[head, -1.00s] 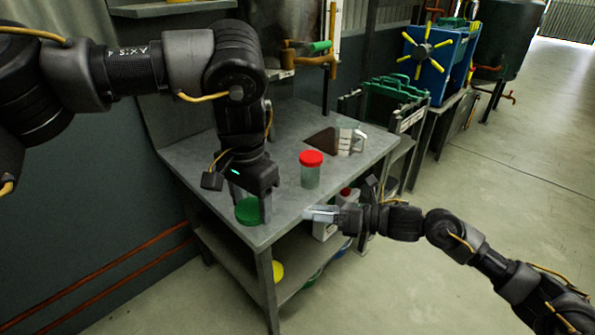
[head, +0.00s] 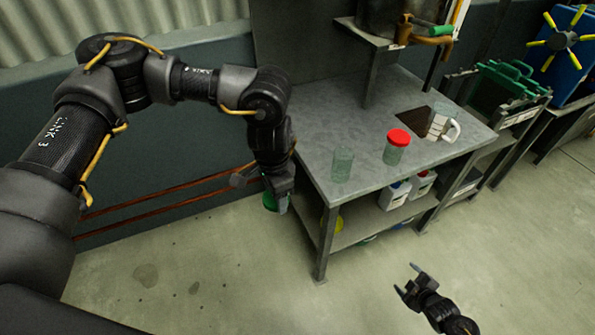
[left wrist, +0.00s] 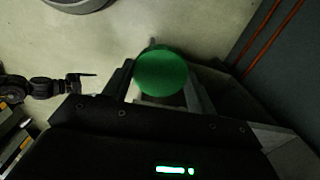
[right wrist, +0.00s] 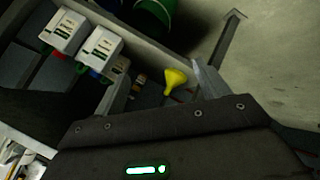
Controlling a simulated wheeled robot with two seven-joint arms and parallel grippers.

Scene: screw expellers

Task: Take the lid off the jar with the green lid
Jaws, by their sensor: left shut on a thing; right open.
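My left gripper (head: 277,203) is shut on the green lid (head: 268,201) and holds it beyond the left edge of the table, apart from any jar. The round green lid also shows between the fingers in the left wrist view (left wrist: 161,73). A clear open jar (head: 342,165) stands upright on the table near its front left corner, with no lid on it. My right gripper (head: 408,279) is open and empty, low in front of the table and clear of it. A second clear jar (head: 393,154) with a red lid (head: 399,137) stands further right on the table.
The grey table (head: 385,182) has a square dark opening, with a clear measuring jug (head: 440,127) beside it. White jugs (head: 394,195) and a yellow funnel (right wrist: 174,79) are on the lower shelf. The floor left of the table is free.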

